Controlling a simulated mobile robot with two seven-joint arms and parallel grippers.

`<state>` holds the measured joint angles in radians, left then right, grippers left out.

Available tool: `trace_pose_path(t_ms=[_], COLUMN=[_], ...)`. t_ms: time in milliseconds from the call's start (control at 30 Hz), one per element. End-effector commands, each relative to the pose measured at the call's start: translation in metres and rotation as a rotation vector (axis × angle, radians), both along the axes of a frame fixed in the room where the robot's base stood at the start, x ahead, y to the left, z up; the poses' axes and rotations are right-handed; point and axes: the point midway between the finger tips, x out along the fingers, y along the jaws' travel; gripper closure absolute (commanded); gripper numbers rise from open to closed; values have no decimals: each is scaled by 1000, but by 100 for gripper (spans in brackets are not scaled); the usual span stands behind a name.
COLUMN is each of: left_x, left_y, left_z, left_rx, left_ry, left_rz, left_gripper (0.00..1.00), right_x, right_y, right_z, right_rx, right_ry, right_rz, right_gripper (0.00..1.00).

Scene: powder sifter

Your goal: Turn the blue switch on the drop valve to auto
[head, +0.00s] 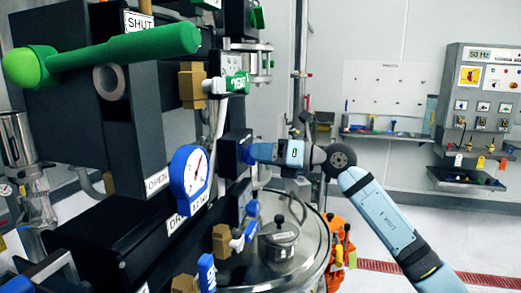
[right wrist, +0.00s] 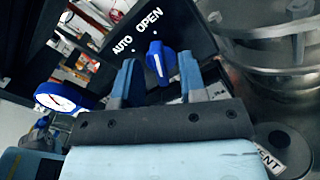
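In the right wrist view the blue switch (right wrist: 155,58) sits on a black box (right wrist: 185,30) with white AUTO and OPEN labels. A white mark shows on the knob's face. My right gripper (right wrist: 157,68) is open, with one finger on each side of the switch and gaps visible between; I cannot tell whether the tips reach level with the knob. In the head view my right gripper (head: 246,152) is close against the black box (head: 235,148), and the switch is hidden behind it. My left gripper is not in view.
A blue-rimmed gauge (head: 189,178) and a large green handle (head: 120,52) stick out left of my right gripper. A steel vessel (head: 318,245) stands below. A control panel (head: 482,95) hangs on the right wall. The floor at right is open.

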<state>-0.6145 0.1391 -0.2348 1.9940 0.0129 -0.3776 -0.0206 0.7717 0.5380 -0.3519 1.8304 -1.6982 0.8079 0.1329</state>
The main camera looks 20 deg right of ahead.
Motion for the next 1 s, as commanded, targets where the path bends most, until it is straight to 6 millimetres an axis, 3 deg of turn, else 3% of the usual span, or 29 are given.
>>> trace_pose_path(t_ms=[367, 533, 567, 1000], left_x=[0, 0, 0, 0], left_y=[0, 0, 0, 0], left_z=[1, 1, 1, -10], left_rx=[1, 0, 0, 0], left_ry=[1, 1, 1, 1], left_rz=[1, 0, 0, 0], left_gripper=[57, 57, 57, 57], right_x=[3, 3, 3, 3], right_y=[6, 5, 5, 5], right_z=[0, 0, 0, -2], right_rx=[-1, 0, 0, -41], right_ry=[0, 0, 0, -58], right_rz=[1, 0, 0, 1], right_gripper=[62, 98, 100, 100])
